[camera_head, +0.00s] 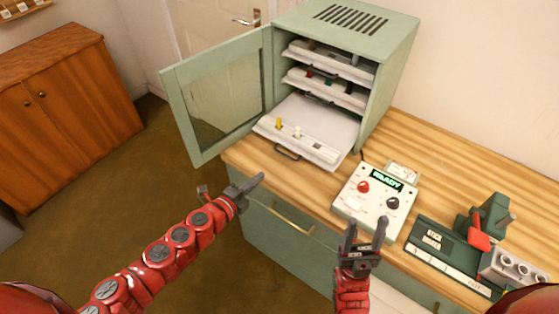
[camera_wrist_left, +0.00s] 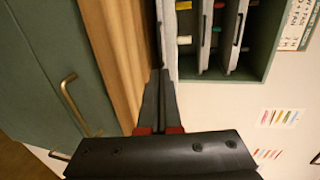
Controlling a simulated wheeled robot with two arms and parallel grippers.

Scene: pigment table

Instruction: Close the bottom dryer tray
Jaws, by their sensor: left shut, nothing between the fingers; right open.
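The green dryer cabinet (camera_head: 345,30) stands at the back of the wooden counter with its glazed door (camera_head: 222,95) swung open to the left. Its bottom tray (camera_head: 325,128) is pulled out toward me, with a dark front handle (camera_head: 287,153) and small yellow and white pieces on it. The two upper trays (camera_head: 325,90) sit inside. My left gripper (camera_head: 258,181) is shut and empty, in front of and below the bottom tray's left side. In the left wrist view its fingertips (camera_wrist_left: 162,75) point toward the tray edge; contact cannot be told. My right gripper (camera_head: 365,228) is open and empty near the control box.
A white control box (camera_head: 375,195) reading READY stands on the counter (camera_head: 420,150) right of the tray. A green device (camera_head: 450,250) with a red part is further right. Drawers with brass handles (camera_head: 292,217) are below the counter edge.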

